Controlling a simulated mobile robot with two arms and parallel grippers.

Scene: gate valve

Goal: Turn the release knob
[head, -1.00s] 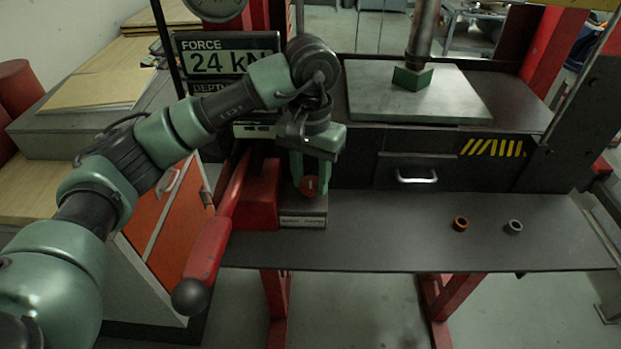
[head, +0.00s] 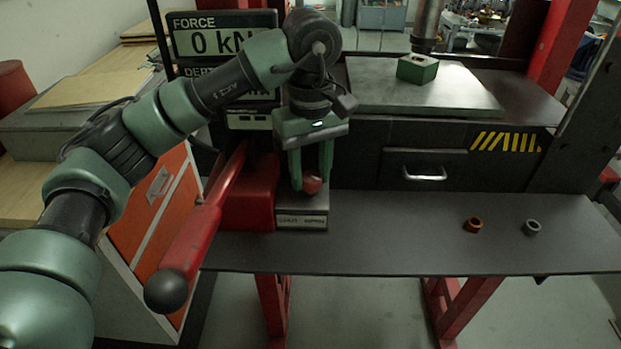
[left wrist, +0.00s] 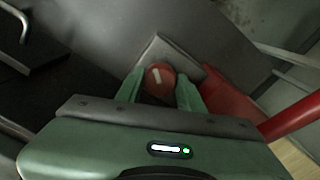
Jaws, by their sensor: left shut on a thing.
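The release knob (head: 312,184) is a small red round knob on a grey block (head: 314,217) with a label plate, beside the red pump body. My left gripper (head: 311,182) points down over it, shut on the knob with a finger on either side. In the left wrist view the knob (left wrist: 160,78) shows a white mark on its face and sits between the two green fingers (left wrist: 158,88). The force display (head: 222,42) reads 0 kN. My right gripper is not in view.
A long red lever (head: 195,235) with a black ball end stands left of the knob. A green block (head: 417,68) sits on the press plate (head: 375,88) under the ram (head: 427,25). An orange ring (head: 473,225) and a grey ring (head: 532,228) lie on the dark shelf (head: 400,245).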

